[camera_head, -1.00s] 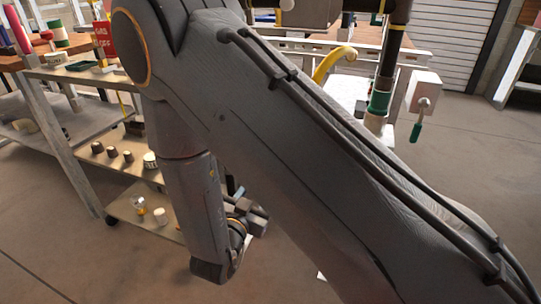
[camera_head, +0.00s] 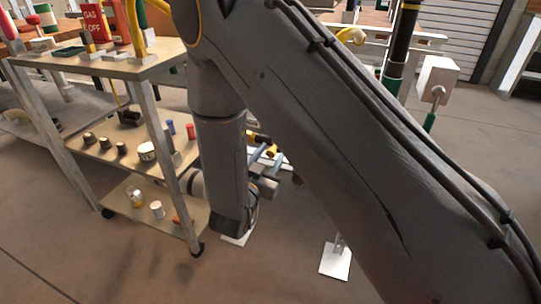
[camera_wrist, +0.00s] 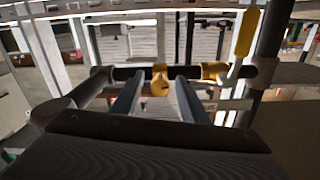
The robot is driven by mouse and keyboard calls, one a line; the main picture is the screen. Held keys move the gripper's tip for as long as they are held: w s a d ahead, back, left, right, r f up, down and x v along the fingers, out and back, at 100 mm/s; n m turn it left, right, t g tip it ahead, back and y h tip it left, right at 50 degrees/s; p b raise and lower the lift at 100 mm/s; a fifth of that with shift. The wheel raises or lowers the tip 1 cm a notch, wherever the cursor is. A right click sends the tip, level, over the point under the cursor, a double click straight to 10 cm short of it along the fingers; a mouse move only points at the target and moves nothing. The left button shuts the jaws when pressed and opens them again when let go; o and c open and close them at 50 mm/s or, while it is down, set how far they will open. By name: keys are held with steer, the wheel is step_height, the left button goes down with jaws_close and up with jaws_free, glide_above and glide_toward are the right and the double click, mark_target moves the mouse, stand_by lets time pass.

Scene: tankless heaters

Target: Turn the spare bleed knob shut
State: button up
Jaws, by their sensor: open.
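I cannot tell for sure which part is the spare bleed knob. In the wrist view, a small yellow fitting (camera_wrist: 160,80) sits on a dark horizontal pipe (camera_wrist: 128,73), in line with the gap between my fingers. A second yellow fitting (camera_wrist: 213,71) is on the pipe to its right, and a yellow lever handle (camera_wrist: 245,33) stands upright further right. My gripper (camera_wrist: 158,92) is open, its two fingers apart with nothing held between them. I cannot tell whether the fingers touch the pipe. In the head view my arm mostly hides the gripper.
A shelved cart (camera_head: 150,68) stands at left, close to my arm. Black knobs (camera_head: 105,143) and small jars (camera_head: 147,151) are on its middle shelf. A white plate (camera_head: 336,261) is on the floor. Open floor lies in front.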

jaws_close()
steer(key=shift+m, duration=0.4)
steer(key=m+p, duration=0.2)
steer(key=m, duration=0.1)
steer(key=shift+m, duration=0.4)
steer(key=m+p, duration=0.1)
steer(key=m, duration=0.4)
steer(key=shift+p, duration=0.35)
steer(key=m+p, duration=0.1)
steer(key=m, duration=0.5)
steer(key=m+p, duration=0.1)
steer(key=m, duration=0.3)
steer(key=shift+m, duration=0.3)
